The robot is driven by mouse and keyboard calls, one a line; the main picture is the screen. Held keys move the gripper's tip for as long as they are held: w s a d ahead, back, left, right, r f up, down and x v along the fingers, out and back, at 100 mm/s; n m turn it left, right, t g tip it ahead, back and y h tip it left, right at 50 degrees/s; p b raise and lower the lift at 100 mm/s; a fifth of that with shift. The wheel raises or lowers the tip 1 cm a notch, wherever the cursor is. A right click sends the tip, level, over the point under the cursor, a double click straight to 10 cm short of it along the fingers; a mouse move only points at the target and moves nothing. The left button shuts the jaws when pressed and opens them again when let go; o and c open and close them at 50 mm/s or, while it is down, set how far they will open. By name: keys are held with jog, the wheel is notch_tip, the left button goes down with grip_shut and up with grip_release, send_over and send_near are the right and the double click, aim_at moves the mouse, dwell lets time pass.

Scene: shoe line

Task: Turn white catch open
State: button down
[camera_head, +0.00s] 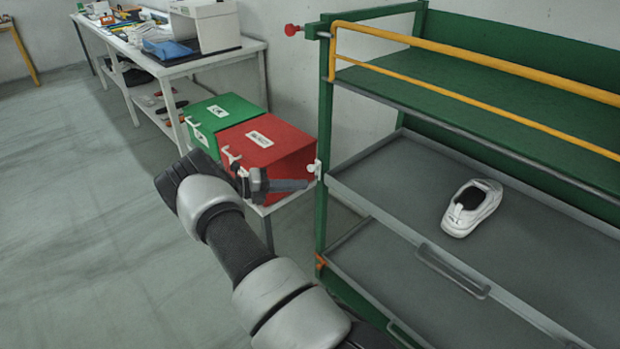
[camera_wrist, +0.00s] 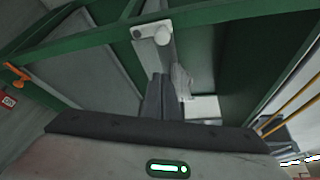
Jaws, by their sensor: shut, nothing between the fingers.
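The white catch (camera_head: 316,169) is mounted on the green front-left post of the rack, level with the middle tray. In the wrist view the catch (camera_wrist: 152,42) is a pale plate with a round white knob, set on a green bar. My gripper (camera_head: 303,185) is shut and empty, its dark fingers pointing right at the post. In the wrist view the fingertips (camera_wrist: 160,80) are at the lower end of the catch. I cannot tell whether they touch it. The middle tray (camera_head: 385,208) is under the green top shelf.
A white shoe (camera_head: 472,207) lies on the middle tray. A red box (camera_head: 285,150) and a green box (camera_head: 222,112) stand on a low table behind my gripper. A yellow rail (camera_head: 470,61) edges the top shelf. Floor at left is clear.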

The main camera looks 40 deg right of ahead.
jog(key=v, duration=0.5)
jog(key=shift+f, duration=0.2)
jog(key=s+a+r+m+t+y, duration=0.2)
jog(key=s+a+r+m+y, duration=0.25)
jog(key=r+m, duration=0.4)
jog(key=s+a+r+m+t+y, duration=0.2)
jog(key=s+a+r+m+y, duration=0.25)
jog(key=r, duration=0.65)
jog(key=s+a+r+m+t+y, duration=0.35)
jog(key=s+a+m, duration=0.35)
jog(key=s+a, duration=0.25)
jog(key=s+a+r+m+t+y, duration=0.2)
jog(key=s+a+r+m+t, duration=0.2)
jog(key=s+a+m, duration=0.55)
notch_tip(320, 180, up, 20)
jog(key=s+d+n+p, duration=0.1)
jog(key=p, duration=1.9)
jog(key=shift+d+n+p, duration=0.3)
jog(key=shift+n, duration=0.05)
